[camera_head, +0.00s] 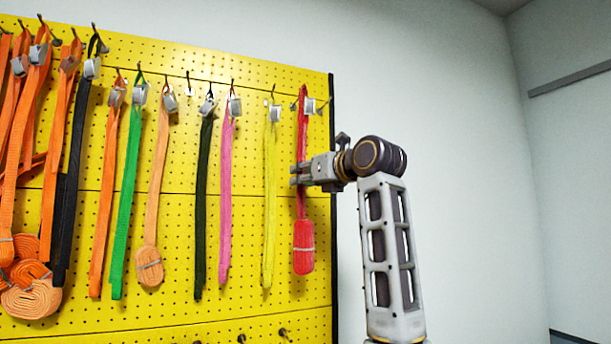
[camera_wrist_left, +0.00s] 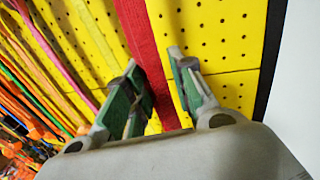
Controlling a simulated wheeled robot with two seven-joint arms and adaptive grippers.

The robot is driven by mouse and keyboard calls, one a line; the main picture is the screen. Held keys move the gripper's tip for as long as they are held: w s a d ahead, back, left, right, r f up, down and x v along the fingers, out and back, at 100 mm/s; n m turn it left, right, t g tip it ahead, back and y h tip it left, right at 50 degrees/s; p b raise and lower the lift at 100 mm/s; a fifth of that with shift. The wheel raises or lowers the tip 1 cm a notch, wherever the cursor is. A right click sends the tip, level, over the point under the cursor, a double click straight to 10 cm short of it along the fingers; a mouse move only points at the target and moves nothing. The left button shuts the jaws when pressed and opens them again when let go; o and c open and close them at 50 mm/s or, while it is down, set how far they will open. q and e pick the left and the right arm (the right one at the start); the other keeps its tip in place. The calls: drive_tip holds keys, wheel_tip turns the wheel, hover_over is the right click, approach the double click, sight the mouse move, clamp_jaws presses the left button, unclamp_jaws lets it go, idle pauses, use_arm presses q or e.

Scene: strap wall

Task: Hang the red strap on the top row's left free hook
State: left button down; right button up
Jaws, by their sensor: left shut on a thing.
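The red strap (camera_head: 303,245) hangs upright at the right end of the yellow pegboard, with a silver buckle (camera_head: 309,105) near its top and a bundled lower end. My left gripper (camera_head: 299,173) is shut on the strap around its middle, below the buckle. In the left wrist view the red strap (camera_wrist_left: 147,48) runs between the green-padded fingers (camera_wrist_left: 158,90). I cannot tell whether the strap's top loop rests on a hook. A bare hook (camera_head: 188,80) shows in the top row between the light orange strap and the dark green strap. My right gripper is out of view.
The yellow pegboard (camera_head: 70,210) holds orange, black, green, pink and yellow straps. The yellow strap (camera_head: 270,200) hangs just left of the red one. Bare pegs (camera_head: 283,333) show low on the board. Right of its dark edge (camera_head: 333,230) is plain wall.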

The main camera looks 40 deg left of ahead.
use_arm(q)
drive_tip(key=shift+w+a+f, duration=0.25)
drive_tip(key=shift+a, duration=0.25)
drive_tip(key=shift+w+a+f, duration=0.25)
drive_tip(key=shift+w+a, duration=0.05)
drive_tip(key=shift+a, duration=0.25)
drive_tip(key=shift+w+a+f, duration=0.25)
drive_tip(key=shift+a, duration=0.25)
drive_tip(key=c, duration=1.1)
unclamp_jaws()
drive_tip(key=shift+d, duration=0.2)
drive_tip(key=v, duration=1.1)
drive_tip(key=shift+s+d, duration=0.15)
drive_tip(key=shift+d, duration=0.15)
